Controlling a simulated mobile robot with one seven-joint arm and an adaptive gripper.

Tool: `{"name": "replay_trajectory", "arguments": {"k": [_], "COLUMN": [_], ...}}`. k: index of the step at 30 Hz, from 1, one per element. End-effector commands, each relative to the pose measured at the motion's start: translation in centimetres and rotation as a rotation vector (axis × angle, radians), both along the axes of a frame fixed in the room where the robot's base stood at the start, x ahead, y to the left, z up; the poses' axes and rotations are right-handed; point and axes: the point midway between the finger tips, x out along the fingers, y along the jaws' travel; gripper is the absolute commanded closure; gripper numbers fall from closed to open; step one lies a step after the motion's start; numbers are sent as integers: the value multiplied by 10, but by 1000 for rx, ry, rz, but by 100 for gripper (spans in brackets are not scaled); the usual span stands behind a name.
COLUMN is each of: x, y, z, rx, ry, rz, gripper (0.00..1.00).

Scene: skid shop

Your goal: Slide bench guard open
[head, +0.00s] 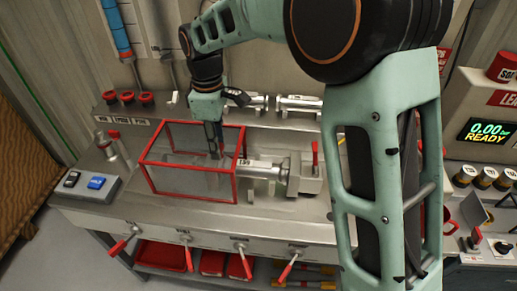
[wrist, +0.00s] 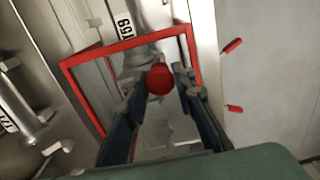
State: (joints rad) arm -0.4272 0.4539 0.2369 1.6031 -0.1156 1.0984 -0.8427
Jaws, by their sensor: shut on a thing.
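The bench guard (head: 237,183) is a clear box with a red frame. It stands on the steel bench top around the left end of a metal fixture labelled 159 (head: 265,168). In the wrist view the guard's red frame (wrist: 125,45) surrounds the fingers. My gripper (head: 217,153) reaches down at the guard's top from above. In the wrist view my gripper (wrist: 160,76) has its two fingers on either side of a round red knob (wrist: 160,79) and is shut on it. In the head view the knob is hidden by the fingers.
A switch box with a blue button (head: 97,183) sits left of the guard. A red-handled clamp block (head: 305,175) stands at the fixture's right end. Red-handled valves (head: 240,248) line the bench front. More metal fittings (head: 298,103) lie on the shelf behind.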

Motion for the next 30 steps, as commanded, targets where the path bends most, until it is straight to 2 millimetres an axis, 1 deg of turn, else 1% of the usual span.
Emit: {"name": "replay_trajectory", "arguments": {"k": [3,6,17,30], "x": [1,1,1,2], "y": [9,13,14,43], "z": [2,1,1,2], "rx": [2,2,1,2], "ry": [-1,-2,-2,-1], "rz": [3,2,1,2], "gripper": [90,90,90,90]}}
